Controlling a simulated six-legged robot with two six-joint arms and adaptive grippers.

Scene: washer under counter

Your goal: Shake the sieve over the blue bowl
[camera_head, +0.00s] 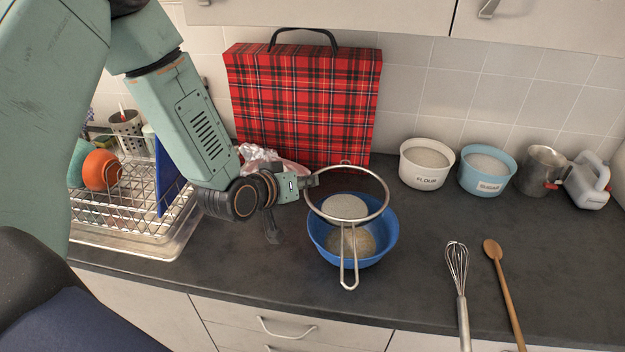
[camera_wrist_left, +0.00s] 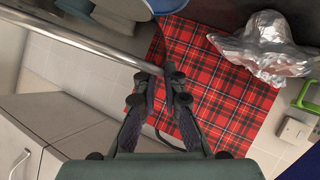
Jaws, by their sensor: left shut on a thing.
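The sieve (camera_head: 384,207) has a round metal rim and a long wire handle pointing toward the counter's front edge. It is above the blue bowl (camera_head: 385,246), with a pale mound of powder inside its mesh. Beige powder lies in the bowl, partly hidden by the sieve. My left gripper (camera_head: 311,182) comes from the left and is shut on the left side of the sieve's rim. In the left wrist view its fingers (camera_wrist_left: 170,82) are close together at the metal rim. My right gripper is not in view.
A red tartan case (camera_head: 300,100) stands against the wall behind the bowl. A dish rack (camera_head: 125,205) is at left. The flour tub (camera_head: 427,180), sugar tub (camera_head: 487,187) and metal cup (camera_head: 538,165) line the back right. A whisk (camera_head: 461,290) and wooden spoon (camera_head: 505,285) lie at front right.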

